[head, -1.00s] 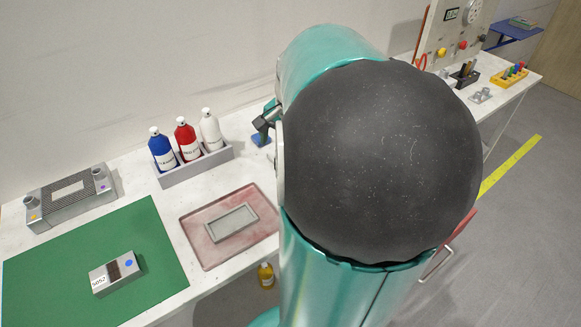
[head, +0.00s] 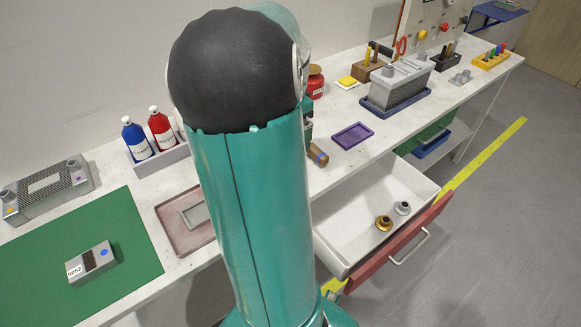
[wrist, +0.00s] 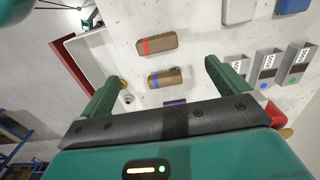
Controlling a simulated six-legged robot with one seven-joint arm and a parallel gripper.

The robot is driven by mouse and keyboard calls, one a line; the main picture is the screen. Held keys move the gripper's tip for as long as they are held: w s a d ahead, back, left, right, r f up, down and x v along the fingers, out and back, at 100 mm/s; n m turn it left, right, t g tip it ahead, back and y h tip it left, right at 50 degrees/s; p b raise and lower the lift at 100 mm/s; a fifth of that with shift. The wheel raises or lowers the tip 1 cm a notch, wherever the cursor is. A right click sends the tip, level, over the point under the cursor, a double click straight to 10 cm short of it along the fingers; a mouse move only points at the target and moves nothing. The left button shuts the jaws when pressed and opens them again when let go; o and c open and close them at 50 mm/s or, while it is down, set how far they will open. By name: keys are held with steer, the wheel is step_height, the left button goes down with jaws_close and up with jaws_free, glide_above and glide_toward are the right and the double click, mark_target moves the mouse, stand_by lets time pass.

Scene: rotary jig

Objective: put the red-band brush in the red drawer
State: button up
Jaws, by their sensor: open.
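The red-band brush (wrist: 157,44) is a brown block with a red stripe, lying on the white bench top in the wrist view. I cannot see it in the head view, where my arm covers part of the bench. A similar brown brush with a blue band (wrist: 165,78) lies near it and also shows in the head view (head: 318,154). My gripper (wrist: 162,71) is open and empty, its green fingers spread with both brushes showing between or just beyond the tips. The red drawer (head: 400,250) is pulled open, white inside, and also shows in the wrist view (wrist: 78,72).
A brass part (head: 384,223) and a grey part (head: 402,208) lie in the drawer. A purple tray (head: 352,135) sits on the bench right of the blue-band brush. Bottles (head: 161,130) in a grey rack stand left of my arm.

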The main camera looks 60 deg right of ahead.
step_height(320, 180, down, 8)
steer(key=shift+f, duration=0.1)
steer(key=f, duration=0.5)
steer(key=shift+s+a+f, duration=0.1)
steer(key=shift+s, duration=0.2)
steer(key=c, duration=1.1)
